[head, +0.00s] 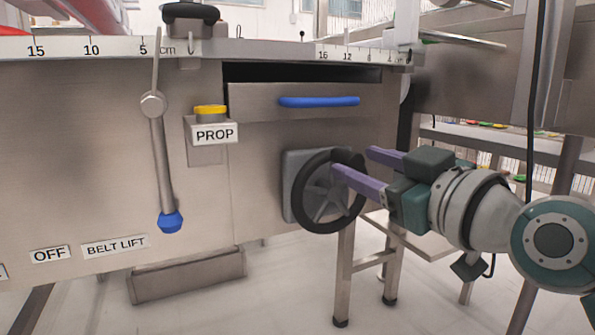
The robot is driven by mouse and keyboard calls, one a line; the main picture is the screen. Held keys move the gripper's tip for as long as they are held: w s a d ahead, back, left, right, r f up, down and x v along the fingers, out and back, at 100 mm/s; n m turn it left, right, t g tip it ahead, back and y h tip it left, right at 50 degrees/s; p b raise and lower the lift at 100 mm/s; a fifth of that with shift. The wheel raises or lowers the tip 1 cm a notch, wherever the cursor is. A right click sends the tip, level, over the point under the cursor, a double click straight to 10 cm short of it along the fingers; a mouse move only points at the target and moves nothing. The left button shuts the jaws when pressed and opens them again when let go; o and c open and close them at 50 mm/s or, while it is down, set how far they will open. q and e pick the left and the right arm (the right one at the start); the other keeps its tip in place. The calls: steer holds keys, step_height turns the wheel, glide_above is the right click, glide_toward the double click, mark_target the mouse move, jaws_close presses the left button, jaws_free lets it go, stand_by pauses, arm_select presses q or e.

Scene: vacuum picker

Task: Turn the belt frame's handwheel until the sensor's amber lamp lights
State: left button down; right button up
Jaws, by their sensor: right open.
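The handwheel (320,195), with a black rim and grey spokes, is mounted on a grey plate at the right part of the steel belt frame (90,150). My right gripper (354,160) comes in from the right, with its two purple fingers apart. The nearer finger overlaps the wheel's upper right in the picture; the other finger shows beyond the rim, up and to the right. I cannot tell whether either finger touches the wheel. My left gripper is not in view.
A drawer (250,102) with a blue handle sits above the wheel. Steel legs (345,275) stand below.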

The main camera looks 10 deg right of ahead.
steer(key=shift+b+x, duration=0.35)
steer(key=shift+x, duration=1.05)
steer(key=shift+c, duration=0.3)
jaws_close()
